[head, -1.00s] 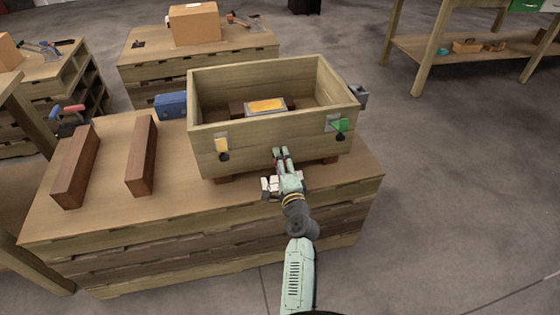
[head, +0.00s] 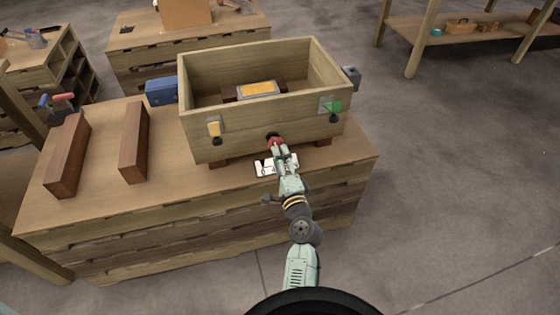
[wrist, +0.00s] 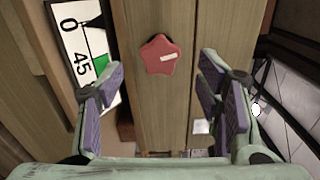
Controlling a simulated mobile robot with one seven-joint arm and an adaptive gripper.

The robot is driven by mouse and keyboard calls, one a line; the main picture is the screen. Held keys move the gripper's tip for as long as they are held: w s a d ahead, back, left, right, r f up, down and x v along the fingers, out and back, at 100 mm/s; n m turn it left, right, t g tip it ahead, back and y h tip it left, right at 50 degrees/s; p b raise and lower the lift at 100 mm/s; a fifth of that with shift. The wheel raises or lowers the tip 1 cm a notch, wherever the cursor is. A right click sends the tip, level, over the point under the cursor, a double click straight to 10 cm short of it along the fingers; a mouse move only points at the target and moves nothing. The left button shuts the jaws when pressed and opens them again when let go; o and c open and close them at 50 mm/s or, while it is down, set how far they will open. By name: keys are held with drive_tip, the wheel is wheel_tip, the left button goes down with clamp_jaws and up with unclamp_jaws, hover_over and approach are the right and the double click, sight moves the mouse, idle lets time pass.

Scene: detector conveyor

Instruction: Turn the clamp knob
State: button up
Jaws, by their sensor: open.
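The red star-shaped clamp knob (wrist: 160,55) is on the front wall of the wooden box, with a pale mark on its face. In the head view the knob (head: 274,141) sits low on the box front, just beyond my fingers. My gripper (wrist: 162,100) is open and empty, its purple-padded fingers on either side of the knob's line and apart from it. In the head view my gripper (head: 278,152) points at the box front. A white dial card (wrist: 78,45) with "0", "45" and a green wedge lies beside the knob; it also shows in the head view (head: 264,168).
The wooden box (head: 235,140) stands on blocks on the workbench (head: 100,205). A yellow-topped piece (head: 257,89) lies inside it. A yellow latch (head: 214,129) and a green latch (head: 331,107) flank the knob. Two brown bars (head: 68,155) lie at left.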

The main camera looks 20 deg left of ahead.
sight(275, 143)
idle(0.5)
drive_tip(key=w+a+n+b, duration=0.1)
drive_tip(key=w+n+b, duration=0.1)
drive_tip(key=n, duration=0.5)
drive_tip(key=w+a+n+b, duration=0.1)
drive_tip(key=w+n+b, duration=0.1)
drive_tip(key=n, duration=0.5)
drive_tip(key=w+a+n+b, duration=0.1)
drive_tip(key=w+n+b, duration=0.1)
drive_tip(key=n+b, duration=0.2)
drive_tip(key=shift+w+a+f+n, duration=0.15)
drive_tip(key=shift+f+n, duration=0.05)
drive_tip(key=shift+n, duration=0.7)
drive_tip(key=shift+w+a+f+n, duration=0.1)
drive_tip(key=shift+a+f+n, duration=0.05)
drive_tip(key=shift+n, duration=0.75)
drive_tip(key=c, duration=1.2)
